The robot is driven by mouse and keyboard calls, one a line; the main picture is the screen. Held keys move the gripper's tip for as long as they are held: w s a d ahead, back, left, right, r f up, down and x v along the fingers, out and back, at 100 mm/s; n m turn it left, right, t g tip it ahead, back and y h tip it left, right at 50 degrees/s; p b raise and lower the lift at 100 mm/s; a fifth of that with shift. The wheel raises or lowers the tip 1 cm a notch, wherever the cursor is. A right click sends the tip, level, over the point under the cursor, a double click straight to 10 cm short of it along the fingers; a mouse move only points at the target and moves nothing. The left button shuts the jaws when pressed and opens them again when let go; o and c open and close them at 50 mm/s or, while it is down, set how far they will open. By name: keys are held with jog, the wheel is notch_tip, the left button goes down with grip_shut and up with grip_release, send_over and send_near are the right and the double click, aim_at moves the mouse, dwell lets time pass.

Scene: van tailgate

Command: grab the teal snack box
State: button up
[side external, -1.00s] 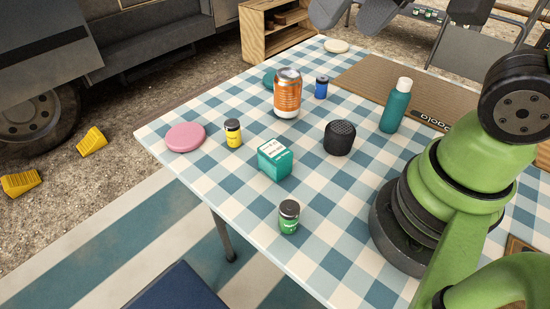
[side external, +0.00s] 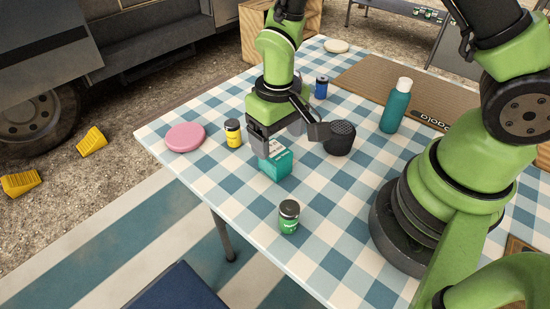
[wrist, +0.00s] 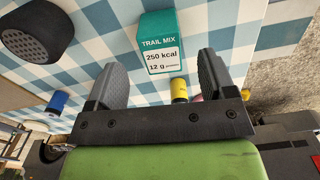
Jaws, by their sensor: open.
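The teal snack box (side external: 276,163) stands on the checked tablecloth, partly covered by my gripper in the side view. In the wrist view the teal box (wrist: 157,42) shows its "TRAIL MIX" label, ahead of and roughly between the two fingers. My gripper (side external: 291,146) is open and empty, just above and behind the box in the side view. In the wrist view its fingers (wrist: 164,68) are spread wide. Whether a finger touches the box I cannot tell.
A black speaker (side external: 340,138) stands right beside the gripper. A yellow jar (side external: 233,133), pink disc (side external: 185,137), green jar (side external: 289,217), blue can (side external: 321,88) and teal bottle (side external: 396,107) stand around. The orange can's place is hidden by my arm. The front tablecloth is mostly clear.

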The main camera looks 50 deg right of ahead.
aim_at(275, 150)
jog(key=shift+w+f, duration=0.2)
jog(key=shift+f, duration=1.35)
jog(key=shift+w+f, duration=0.15)
jog(key=shift+f, duration=1.35)
jog(key=c, duration=1)
